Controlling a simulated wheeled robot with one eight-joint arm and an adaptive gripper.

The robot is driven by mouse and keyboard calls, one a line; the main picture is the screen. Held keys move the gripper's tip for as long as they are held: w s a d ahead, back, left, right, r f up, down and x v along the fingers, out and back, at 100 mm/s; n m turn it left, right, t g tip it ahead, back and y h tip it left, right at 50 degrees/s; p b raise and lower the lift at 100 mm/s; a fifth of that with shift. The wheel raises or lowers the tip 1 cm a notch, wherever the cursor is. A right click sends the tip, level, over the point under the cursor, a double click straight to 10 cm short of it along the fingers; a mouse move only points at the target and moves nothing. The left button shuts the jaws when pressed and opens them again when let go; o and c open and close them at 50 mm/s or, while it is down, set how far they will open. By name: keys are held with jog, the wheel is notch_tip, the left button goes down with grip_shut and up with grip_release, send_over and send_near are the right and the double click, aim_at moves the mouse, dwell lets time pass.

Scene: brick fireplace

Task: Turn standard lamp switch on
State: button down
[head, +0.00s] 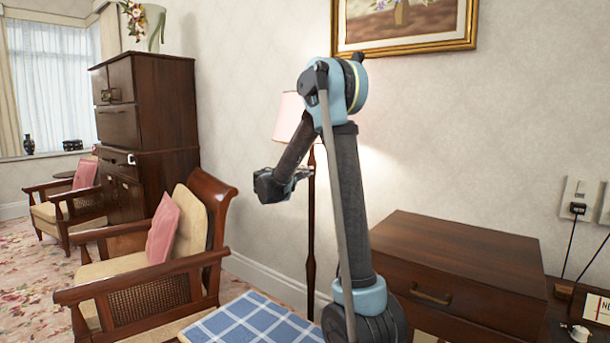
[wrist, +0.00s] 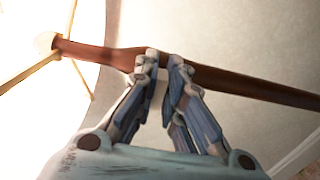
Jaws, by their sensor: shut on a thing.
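The standard lamp has a pale pink shade (head: 287,118) and a slim dark wooden stem (head: 311,235), and stands against the wall behind my arm. My gripper (head: 303,174) is at the upper stem, just below the shade. In the wrist view, my gripper's fingers (wrist: 165,62) are shut on the brown lamp stem (wrist: 245,87), close to its top end. The shade's inside (wrist: 25,25) is very bright at the left, with thin brass-coloured struts across it. I cannot make out a separate switch; the fingers hide part of the stem.
A wooden armchair (head: 150,290) with a pink cushion stands at the left. A blue checked cloth surface (head: 245,325) is in front. A dark wooden chest (head: 455,265) is at the right. A tall cabinet (head: 150,130) stands behind the armchair. A framed picture (head: 410,46) hangs above.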

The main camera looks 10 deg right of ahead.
jog(key=shift+s+d+f, duration=0.1)
jog(key=shift+s+f, duration=0.05)
jog(key=shift+f, duration=0.05)
jog(key=c, duration=1.8)
grip_release()
jog(key=shift+o, duration=0.6)
jog(key=shift+r, duration=0.1)
jog(key=v, duration=1.2)
